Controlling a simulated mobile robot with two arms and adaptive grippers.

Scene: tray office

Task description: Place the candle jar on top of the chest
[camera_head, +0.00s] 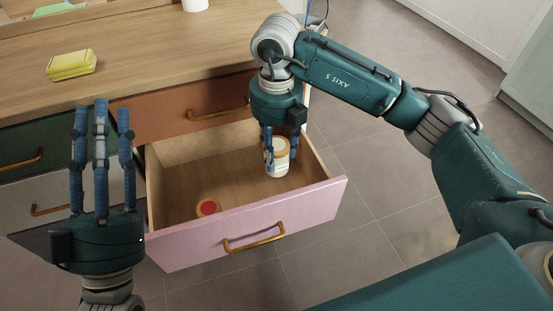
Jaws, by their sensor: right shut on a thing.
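The candle jar (278,167), a small pale jar with a tan top, is inside the open pink drawer (300,213) of the chest, towards its right side. My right gripper (278,150) points down into the drawer and its fingers are shut on the jar. Whether the jar touches the drawer floor is hard to tell. The wooden chest top (160,55) is behind and above the drawer. My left gripper (102,115) is at the left, fingers pointing up and spread apart, empty, in front of the chest.
A red round item (208,208) lies in the drawer near its front. On the chest top are a yellow-green box (71,65) at the left and a white cylindrical item (195,4) at the back. Much of the top between them is clear. Tiled floor lies to the right.

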